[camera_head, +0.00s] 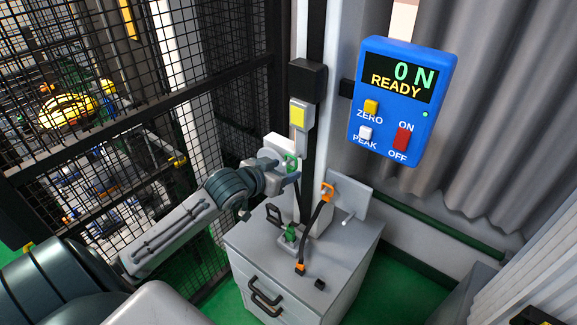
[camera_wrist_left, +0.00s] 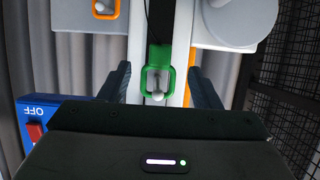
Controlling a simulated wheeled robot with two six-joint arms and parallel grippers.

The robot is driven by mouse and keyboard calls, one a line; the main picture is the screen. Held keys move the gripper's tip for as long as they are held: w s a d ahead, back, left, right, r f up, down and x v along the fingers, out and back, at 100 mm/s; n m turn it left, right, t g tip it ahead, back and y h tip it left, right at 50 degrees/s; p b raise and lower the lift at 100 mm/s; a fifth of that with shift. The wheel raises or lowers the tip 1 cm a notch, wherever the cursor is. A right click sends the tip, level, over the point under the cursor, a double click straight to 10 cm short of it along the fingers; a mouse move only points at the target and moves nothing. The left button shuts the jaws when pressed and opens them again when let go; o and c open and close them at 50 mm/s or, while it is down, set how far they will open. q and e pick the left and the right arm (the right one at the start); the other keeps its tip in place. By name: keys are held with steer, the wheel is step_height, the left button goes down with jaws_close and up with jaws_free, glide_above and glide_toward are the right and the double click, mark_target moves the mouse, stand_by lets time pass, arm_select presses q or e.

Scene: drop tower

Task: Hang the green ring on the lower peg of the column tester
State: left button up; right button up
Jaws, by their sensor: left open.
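The green ring (camera_head: 291,160) is at the column tester (camera_head: 312,130), just above the cabinet. In the left wrist view the green ring (camera_wrist_left: 166,56) is around a pale peg (camera_wrist_left: 158,95), whose tip shows inside its opening, and it looks hung there. I cannot tell for sure which of the tester's pegs this is. My left gripper (camera_head: 291,172) is open, and in the wrist view its two dark fingers (camera_wrist_left: 161,86) stand apart on either side of the ring, with gaps showing. My right gripper is not in view.
A blue readout box (camera_head: 402,100) shows 0 N READY. Black mesh fencing (camera_head: 215,60) is at the left; grey curtains (camera_head: 500,110) hang at the right.

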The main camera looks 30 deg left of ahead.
mark_target(290, 168)
arm_select(q)
steer(key=x, duration=0.2)
steer(key=shift+w+d+p, duration=0.1)
steer(key=shift+w+p, duration=0.2)
steer(key=shift+p, duration=0.05)
steer(key=shift+w+f, duration=0.2)
steer(key=c, duration=1.2)
steer(key=o, duration=0.3)
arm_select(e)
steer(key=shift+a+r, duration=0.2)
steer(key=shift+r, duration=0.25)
arm_select(q)
steer(key=shift+r+p, duration=0.35)
steer(key=shift+p, duration=0.15)
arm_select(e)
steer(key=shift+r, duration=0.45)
arm_select(q)
steer(key=shift+r, duration=0.1)
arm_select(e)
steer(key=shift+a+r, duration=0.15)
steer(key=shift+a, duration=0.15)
arm_select(q)
steer(key=shift+r+p, duration=0.2)
steer(key=shift+p, duration=0.2)
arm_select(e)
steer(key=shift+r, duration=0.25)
